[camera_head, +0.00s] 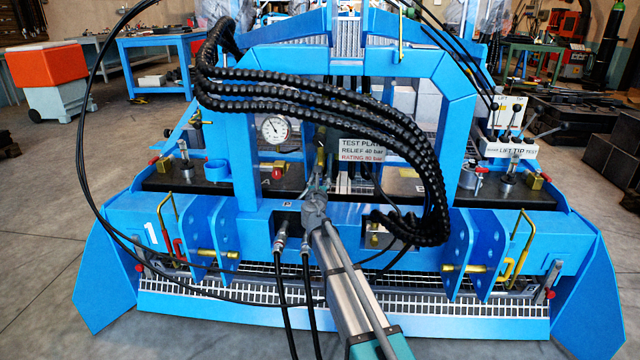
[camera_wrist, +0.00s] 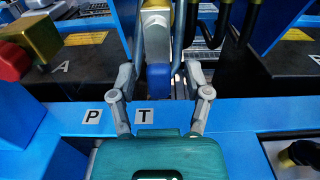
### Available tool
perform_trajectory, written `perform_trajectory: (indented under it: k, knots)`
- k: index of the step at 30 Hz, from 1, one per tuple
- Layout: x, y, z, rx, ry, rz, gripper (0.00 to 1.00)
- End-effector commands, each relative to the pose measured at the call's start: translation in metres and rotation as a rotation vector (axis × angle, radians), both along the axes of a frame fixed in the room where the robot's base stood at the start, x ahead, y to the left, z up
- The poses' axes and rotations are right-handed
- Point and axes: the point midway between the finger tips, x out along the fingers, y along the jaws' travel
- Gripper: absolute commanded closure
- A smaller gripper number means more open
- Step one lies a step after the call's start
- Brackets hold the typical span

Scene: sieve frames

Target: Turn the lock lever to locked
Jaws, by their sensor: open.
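A lever with a blue end (camera_wrist: 158,84) and a pale metal body (camera_wrist: 156,36) shows in the wrist view, with a brass part above it. It carries no readable label, so I cannot tell for certain that it is the lock lever. My gripper (camera_wrist: 160,76) is open, one finger on each side of the blue end, with visible gaps. In the head view my gripper (camera_head: 318,184) is at the middle of the blue frame, below the pressure gauge (camera_head: 275,130). There the lever is too small and too covered to make out.
Black ribbed hoses (camera_head: 310,100) arch over the work area and hang down at the right. A brass valve block (camera_wrist: 40,30) with a red knob (camera_wrist: 12,62) stands left in the wrist view. Blue plate marked P and T (camera_wrist: 118,114) lies below the fingers.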

Motion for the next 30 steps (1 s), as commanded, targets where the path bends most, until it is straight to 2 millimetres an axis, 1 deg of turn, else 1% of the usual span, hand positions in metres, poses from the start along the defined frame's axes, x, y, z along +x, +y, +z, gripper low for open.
perform_trajectory:
  k: [5, 8, 14, 21, 24, 30]
  knots:
    - [-0.007, 0.000, 0.000, 0.000, 0.000, 0.001, 0.37]
    - [-0.015, 0.001, 0.000, 0.000, 0.000, 0.001, 0.37]
    - [-0.042, 0.001, 0.000, 0.000, 0.000, 0.001, 0.37]
    - [-0.082, 0.002, 0.000, 0.000, 0.000, 0.002, 0.37]
    - [-0.096, 0.002, 0.000, 0.000, 0.000, 0.001, 0.37]
    - [-0.115, 0.004, 0.000, 0.000, 0.000, 0.000, 0.37]
